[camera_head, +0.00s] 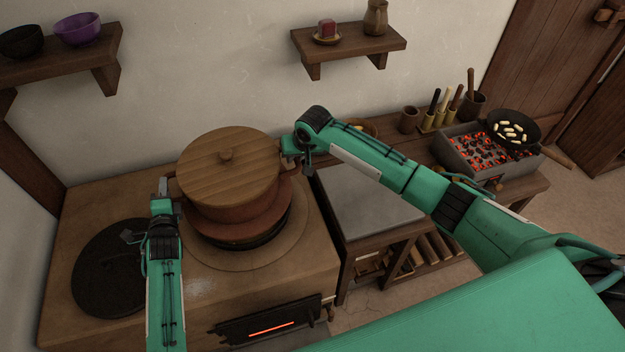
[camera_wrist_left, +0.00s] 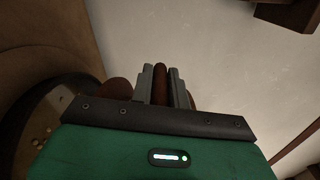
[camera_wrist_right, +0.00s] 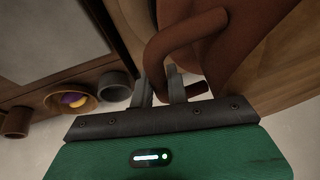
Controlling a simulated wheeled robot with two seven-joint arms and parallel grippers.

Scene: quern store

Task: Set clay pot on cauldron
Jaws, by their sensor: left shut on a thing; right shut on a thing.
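The clay pot (camera_head: 235,212) is reddish brown, with a round wooden lid (camera_head: 215,165) and a handle at each side. It is over the cauldron (camera_head: 248,242), of which only a dark lower band shows on the stove. Whether they touch I cannot tell; the pot hides the cauldron's mouth. My left gripper (camera_head: 163,190) is shut on the pot's left handle, which shows between the fingers in the left wrist view (camera_wrist_left: 160,84). My right gripper (camera_head: 291,158) is shut on the right handle, also seen in the right wrist view (camera_wrist_right: 182,42).
A dark round plate (camera_head: 112,268) lies on the stove top (camera_head: 85,215) at left. A grey-topped table (camera_head: 365,205) stands to the right. Beyond it are a glowing brazier (camera_head: 480,155) and a frying pan (camera_head: 512,130). Wall shelves (camera_head: 350,45) hang behind.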

